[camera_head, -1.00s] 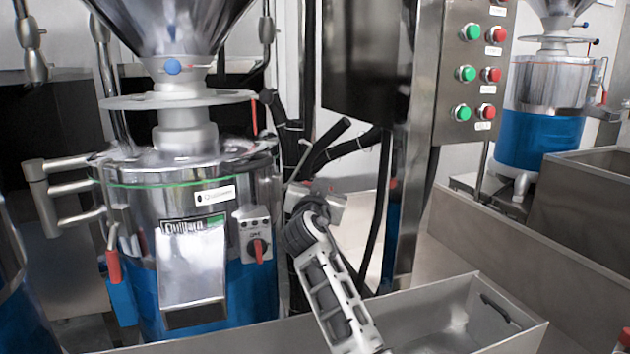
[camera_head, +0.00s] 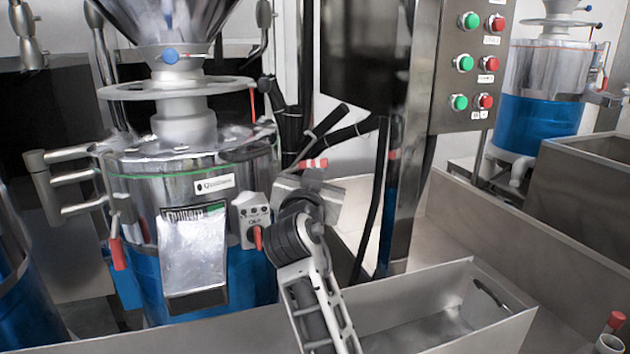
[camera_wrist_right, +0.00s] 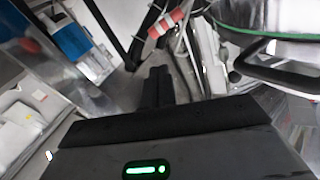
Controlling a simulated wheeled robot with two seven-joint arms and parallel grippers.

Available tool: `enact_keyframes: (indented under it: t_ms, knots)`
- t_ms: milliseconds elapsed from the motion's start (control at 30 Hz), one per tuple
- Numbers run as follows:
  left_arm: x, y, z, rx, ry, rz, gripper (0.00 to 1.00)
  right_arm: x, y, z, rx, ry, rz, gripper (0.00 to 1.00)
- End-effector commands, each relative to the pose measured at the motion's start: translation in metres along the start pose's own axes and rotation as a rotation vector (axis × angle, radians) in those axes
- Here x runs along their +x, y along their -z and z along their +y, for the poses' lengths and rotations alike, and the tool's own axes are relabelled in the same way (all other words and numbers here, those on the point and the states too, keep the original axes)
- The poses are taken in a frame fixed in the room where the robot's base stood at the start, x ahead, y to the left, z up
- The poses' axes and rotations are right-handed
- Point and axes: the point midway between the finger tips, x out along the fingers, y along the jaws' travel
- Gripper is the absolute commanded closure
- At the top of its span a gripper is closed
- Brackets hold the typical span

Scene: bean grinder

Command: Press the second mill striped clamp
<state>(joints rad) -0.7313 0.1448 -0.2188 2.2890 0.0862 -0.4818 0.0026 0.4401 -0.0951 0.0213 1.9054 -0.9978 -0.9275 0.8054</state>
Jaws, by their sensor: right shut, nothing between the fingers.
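A steel mill with a blue base (camera_head: 220,280) stands at left in the head view. A small red-and-white striped piece (camera_head: 314,163), which looks like the striped clamp, shows just above my right gripper. In the right wrist view the striped clamp (camera_wrist_right: 165,24) lies at the top, a little beyond the fingertips and apart from them in the picture. My right gripper (camera_wrist_right: 157,72) has its dark fingers together and empty, pointing towards it. In the head view my right wrist hides the fingers. My left gripper is not in view.
A steel trough (camera_head: 430,315) lies below my right arm. A steel post (camera_head: 398,190) and a panel of red and green buttons (camera_head: 470,65) stand to the right. Black hoses (camera_head: 335,135) hang behind the gripper. Another blue mill (camera_head: 540,110) is far right.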

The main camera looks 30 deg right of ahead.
Motion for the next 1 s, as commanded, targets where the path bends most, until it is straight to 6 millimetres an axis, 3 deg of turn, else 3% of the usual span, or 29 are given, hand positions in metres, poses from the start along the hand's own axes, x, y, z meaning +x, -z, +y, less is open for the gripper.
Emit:
enact_keyframes:
  t_ms: [133,533,733,1000]
  knots:
    - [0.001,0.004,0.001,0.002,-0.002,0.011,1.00,-0.011,0.000,0.000,0.001,0.000,0.000,1.00]
    - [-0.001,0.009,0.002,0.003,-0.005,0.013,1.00,-0.013,0.003,-0.001,-0.012,0.000,0.000,1.00]
    - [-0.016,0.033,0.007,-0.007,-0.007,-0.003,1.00,-0.011,0.025,-0.015,-0.205,0.002,-0.003,1.00]
    - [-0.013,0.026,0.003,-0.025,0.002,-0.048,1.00,-0.012,0.030,-0.025,-0.399,0.011,0.000,1.00]
